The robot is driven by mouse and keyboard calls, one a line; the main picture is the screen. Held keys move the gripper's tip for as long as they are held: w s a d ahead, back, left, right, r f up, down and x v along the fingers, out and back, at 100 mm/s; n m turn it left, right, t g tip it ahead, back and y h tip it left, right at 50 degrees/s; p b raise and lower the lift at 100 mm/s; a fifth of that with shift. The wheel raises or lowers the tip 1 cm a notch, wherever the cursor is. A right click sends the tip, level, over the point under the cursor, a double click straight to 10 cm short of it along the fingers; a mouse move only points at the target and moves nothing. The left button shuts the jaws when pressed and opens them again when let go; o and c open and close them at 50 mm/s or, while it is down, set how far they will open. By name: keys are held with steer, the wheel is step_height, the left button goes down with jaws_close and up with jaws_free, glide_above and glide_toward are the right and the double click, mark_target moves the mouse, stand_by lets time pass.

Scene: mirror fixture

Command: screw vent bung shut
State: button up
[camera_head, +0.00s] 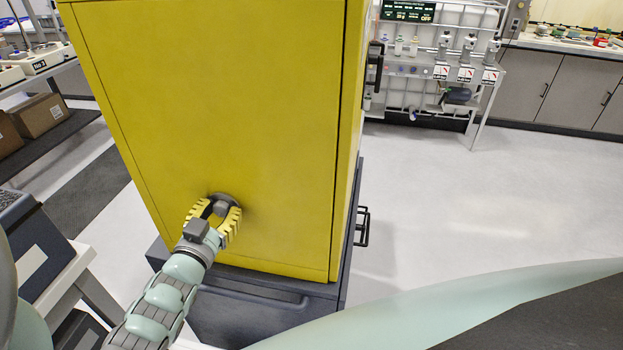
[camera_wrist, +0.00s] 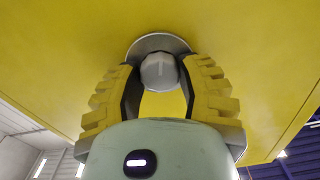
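The vent bung (camera_wrist: 160,72) is a grey round knob with a lighter mark on its face, in a grey round collar (camera_wrist: 158,42) on the yellow cabinet's side panel. In the head view the collar (camera_head: 223,197) shows low on that panel, and my gripper covers most of the bung. My gripper (camera_head: 219,207) has yellow ribbed fingers. In the wrist view its fingertips lie on both sides of the bung and appear to touch it, so it looks shut on the bung. The bung's thread and seat are hidden.
The yellow cabinet (camera_head: 230,90) stands on a dark base (camera_head: 265,310). Black handles (camera_head: 374,65) stick out on its right side. A shelf with boxes (camera_head: 38,115) is at left. A rack with bottles (camera_head: 440,70) is at the back. The floor at right is clear.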

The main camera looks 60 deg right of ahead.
jaws_close()
steer(key=shift+f+n+b, duration=0.1)
steer(key=shift+n+b, duration=0.2)
steer(key=shift+b, duration=0.05)
